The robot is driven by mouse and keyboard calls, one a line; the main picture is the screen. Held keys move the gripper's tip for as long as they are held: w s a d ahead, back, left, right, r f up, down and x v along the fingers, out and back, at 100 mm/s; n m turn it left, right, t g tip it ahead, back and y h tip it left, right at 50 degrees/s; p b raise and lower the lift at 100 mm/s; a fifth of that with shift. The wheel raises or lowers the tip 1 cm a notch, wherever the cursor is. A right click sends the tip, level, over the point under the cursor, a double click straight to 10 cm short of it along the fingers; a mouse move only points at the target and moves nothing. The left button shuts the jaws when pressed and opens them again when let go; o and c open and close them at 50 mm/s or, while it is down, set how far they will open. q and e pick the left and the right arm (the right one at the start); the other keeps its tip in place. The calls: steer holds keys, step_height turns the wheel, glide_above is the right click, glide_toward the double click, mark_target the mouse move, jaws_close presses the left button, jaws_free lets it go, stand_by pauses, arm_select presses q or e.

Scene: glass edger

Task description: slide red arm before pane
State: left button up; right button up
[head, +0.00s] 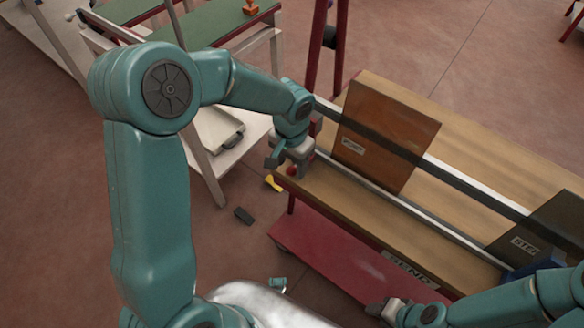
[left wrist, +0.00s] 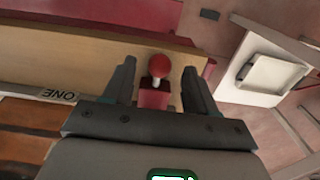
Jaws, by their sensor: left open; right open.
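The red arm shows as a round red knob (left wrist: 158,65) on a short pale stem above a red block (left wrist: 153,97) in the left wrist view. In the head view the red knob (head: 291,171) is at the bench's near left end. My left gripper (head: 288,155) is open over it; in the left wrist view its fingers (left wrist: 158,78) stand either side of the knob, with gaps. A brown pane (head: 385,132) with a white label stands at the rail, right of my left gripper. My right gripper (head: 382,309) is open and empty, low in front of the bench.
A dark labelled panel (head: 548,235) stands at the bench's right. A long dark bar and pale rail run along the wooden bench (head: 480,150). A red lower shelf (head: 330,255) juts out below. A white stand with a tray (head: 218,128) is behind my left arm.

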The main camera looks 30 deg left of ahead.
mark_target(346, 210)
arm_select(q)
steer(key=shift+f, duration=0.95)
jaws_close()
steer(key=d+b, duration=0.1)
steer(key=d, duration=0.4)
steer(key=s+d+b, duration=0.1)
steer(key=d, duration=0.5)
steer(key=s+d+b, duration=0.1)
steer(key=d, duration=0.4)
steer(key=shift+d, duration=0.25)
jaws_free()
